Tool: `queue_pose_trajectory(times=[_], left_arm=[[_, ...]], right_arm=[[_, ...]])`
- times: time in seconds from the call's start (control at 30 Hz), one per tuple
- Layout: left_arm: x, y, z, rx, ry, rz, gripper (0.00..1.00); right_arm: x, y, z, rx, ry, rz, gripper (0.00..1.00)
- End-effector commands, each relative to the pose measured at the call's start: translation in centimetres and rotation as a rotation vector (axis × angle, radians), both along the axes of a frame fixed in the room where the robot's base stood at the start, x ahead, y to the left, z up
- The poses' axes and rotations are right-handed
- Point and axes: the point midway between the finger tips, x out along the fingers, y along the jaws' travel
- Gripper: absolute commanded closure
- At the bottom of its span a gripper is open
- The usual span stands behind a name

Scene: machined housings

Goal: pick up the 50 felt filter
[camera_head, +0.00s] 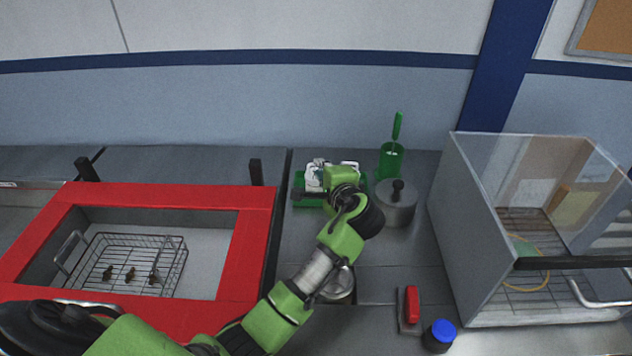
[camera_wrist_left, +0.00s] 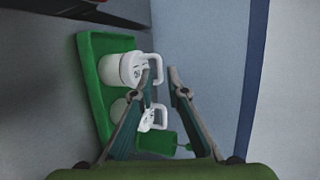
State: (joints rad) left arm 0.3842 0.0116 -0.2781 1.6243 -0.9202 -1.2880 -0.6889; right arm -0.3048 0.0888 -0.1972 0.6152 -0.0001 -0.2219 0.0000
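A green tray (camera_wrist_left: 90,85) holds white, mug-like pieces with loop handles, which may be the felt filters. The upper white piece (camera_wrist_left: 122,68) has a dark marking, too small to read. A second white piece (camera_wrist_left: 147,124) is lower down, partly hidden by a finger. In the head view the tray (camera_head: 300,200) and a white piece (camera_head: 314,174) show beside my left wrist. My left gripper (camera_wrist_left: 162,75) is open. One fingertip overlaps the upper piece's handle in the picture; contact cannot be told. My right gripper is not in view.
A green cup (camera_head: 390,160) with a green-handled tool and a grey lidded pot (camera_head: 397,207) stand right of the tray. A red basin (camera_head: 255,230) holds a wire basket (camera_head: 130,265). A clear-walled case (camera_head: 470,240) stands right. A blue-capped jar (camera_head: 440,335) is in front.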

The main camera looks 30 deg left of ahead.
Motion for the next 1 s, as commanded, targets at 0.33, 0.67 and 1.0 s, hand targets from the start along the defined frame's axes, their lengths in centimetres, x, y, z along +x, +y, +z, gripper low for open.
queue_pose_trajectory(times=[0.33,0.67,1.0], left_arm=[[2.9,2.9,-1.4,0.001,0.001,0.002,0.86],[3.2,3.1,-1.7,-0.001,-0.001,0.000,0.94],[3.2,3.1,-1.7,0.000,0.000,0.000,1.00]], right_arm=[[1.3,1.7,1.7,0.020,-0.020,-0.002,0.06],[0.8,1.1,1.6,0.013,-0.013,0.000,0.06],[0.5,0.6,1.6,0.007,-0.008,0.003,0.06]])
